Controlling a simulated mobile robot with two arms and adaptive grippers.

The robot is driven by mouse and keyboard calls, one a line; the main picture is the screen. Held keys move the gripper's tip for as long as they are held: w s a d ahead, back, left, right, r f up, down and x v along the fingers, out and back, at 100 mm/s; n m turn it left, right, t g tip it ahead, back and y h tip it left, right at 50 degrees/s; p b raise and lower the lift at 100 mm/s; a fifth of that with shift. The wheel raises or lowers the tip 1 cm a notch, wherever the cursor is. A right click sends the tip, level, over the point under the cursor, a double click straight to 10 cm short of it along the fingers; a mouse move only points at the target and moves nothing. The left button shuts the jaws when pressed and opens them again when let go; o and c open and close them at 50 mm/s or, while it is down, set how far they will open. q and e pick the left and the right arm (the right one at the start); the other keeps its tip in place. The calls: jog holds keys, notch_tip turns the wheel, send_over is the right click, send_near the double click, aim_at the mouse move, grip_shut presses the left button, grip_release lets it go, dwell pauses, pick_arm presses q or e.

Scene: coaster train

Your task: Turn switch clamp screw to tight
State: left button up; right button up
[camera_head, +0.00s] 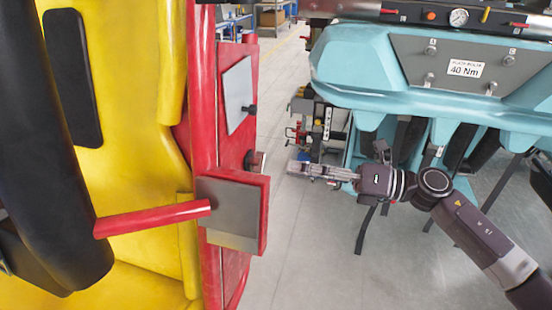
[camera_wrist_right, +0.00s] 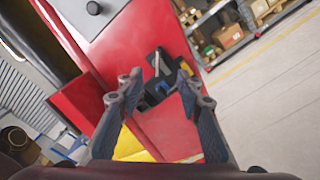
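My right gripper (camera_head: 292,168) reaches in from the right in the head view, a short way right of the red car panel (camera_head: 233,150). In the right wrist view its fingers (camera_wrist_right: 158,82) are spread apart with nothing held. My left gripper is not in view.
A red lever (camera_head: 150,219) and a grey plate (camera_head: 232,215) are at the yellow seat's side. A teal seat row (camera_head: 370,60) with a 40 Nm sign (camera_head: 465,68) and hanging straps is at right. Shelves with boxes (camera_wrist_right: 225,35) stand behind.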

aim_at(257, 162)
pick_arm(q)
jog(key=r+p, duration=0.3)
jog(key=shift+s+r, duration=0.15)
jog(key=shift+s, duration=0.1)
pick_arm(e)
jog(key=x, duration=0.7)
jog(key=shift+a, duration=0.3)
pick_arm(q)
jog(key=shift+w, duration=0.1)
pick_arm(e)
grip_shut()
